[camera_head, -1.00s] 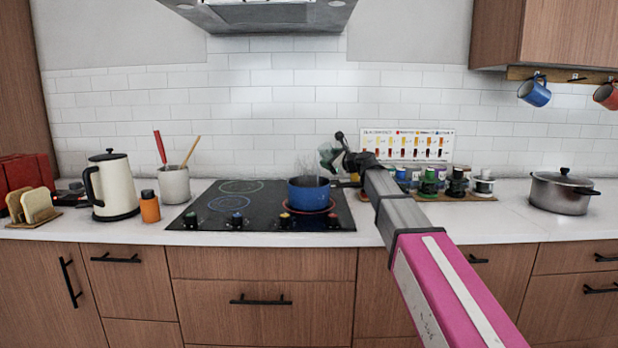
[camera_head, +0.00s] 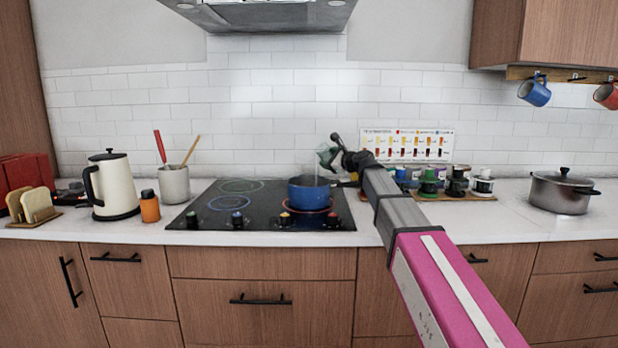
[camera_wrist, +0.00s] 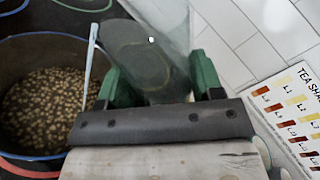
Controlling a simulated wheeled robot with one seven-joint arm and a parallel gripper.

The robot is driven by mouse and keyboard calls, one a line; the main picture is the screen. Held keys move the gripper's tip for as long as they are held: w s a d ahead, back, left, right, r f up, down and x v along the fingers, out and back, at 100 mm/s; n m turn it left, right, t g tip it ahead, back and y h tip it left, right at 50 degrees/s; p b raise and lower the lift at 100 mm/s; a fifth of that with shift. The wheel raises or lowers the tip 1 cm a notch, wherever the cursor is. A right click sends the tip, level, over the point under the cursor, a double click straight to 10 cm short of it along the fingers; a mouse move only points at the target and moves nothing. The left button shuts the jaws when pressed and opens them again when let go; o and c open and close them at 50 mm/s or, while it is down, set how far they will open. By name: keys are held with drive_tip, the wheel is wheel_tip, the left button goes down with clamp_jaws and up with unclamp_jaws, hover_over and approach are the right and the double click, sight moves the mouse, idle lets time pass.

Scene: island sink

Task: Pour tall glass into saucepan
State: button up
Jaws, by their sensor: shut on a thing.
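The tall glass (camera_wrist: 150,45) is clear and tilted. In the wrist view it lies between the two green fingers of my gripper (camera_wrist: 156,78), which is shut on it. In the head view the glass (camera_head: 326,157) is small, at the end of my arm, above the right side of the blue saucepan (camera_head: 312,199). The saucepan stands on the hob's right front ring. In the wrist view the saucepan (camera_wrist: 45,160) holds a brown, speckled content. A thin pale stream shows between glass and pan. How much remains in the glass is unclear.
The black hob (camera_head: 262,212) lies around the pan. A row of spools or jars (camera_head: 430,182) and a colour chart (camera_head: 407,145) stand to the right. A steel pot (camera_head: 562,192) is further right, a cream kettle (camera_head: 113,186) far left. The range hood (camera_head: 255,14) hangs above.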

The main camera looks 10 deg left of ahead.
drive_tip(key=shift+w+d+f+n+h+p, duration=0.15)
drive_tip(key=shift+f+n, duration=0.2)
drive_tip(key=shift+n, duration=0.65)
drive_tip(key=shift+s+a+f+n+h+p, duration=0.15)
drive_tip(key=shift+f+n, duration=0.15)
drive_tip(key=shift+n, duration=0.7)
idle(1.0)
drive_tip(key=shift+r+n+t, duration=0.3)
drive_tip(key=shift+r+n, duration=0.15)
drive_tip(key=shift+n, duration=0.35)
idle(0.5)
drive_tip(key=shift+s+a+f+n+p, duration=0.3)
drive_tip(key=shift+s+a+n+p, duration=0.2)
drive_tip(key=shift+s+n, duration=0.15)
idle(0.5)
drive_tip(key=shift+s+a+r+n+h, duration=0.15)
drive_tip(key=shift+r+n+h, duration=0.25)
drive_tip(key=shift+n, duration=0.55)
idle(0.3)
drive_tip(key=shift+r+n, duration=0.25)
drive_tip(key=shift+n, duration=0.05)
drive_tip(key=shift+w+f+m, duration=0.25)
drive_tip(key=shift+f+m, duration=0.3)
drive_tip(key=shift+m, duration=0.35)
drive_tip(key=shift+w+d+m, duration=0.3)
drive_tip(key=shift+d+m, duration=0.05)
drive_tip(key=shift+m, duration=0.15)
drive_tip(key=shift+w+d+r+m+y, duration=0.15)
drive_tip(key=shift+w+d+m+y, duration=0.15)
drive_tip(key=shift+m, duration=0.1)
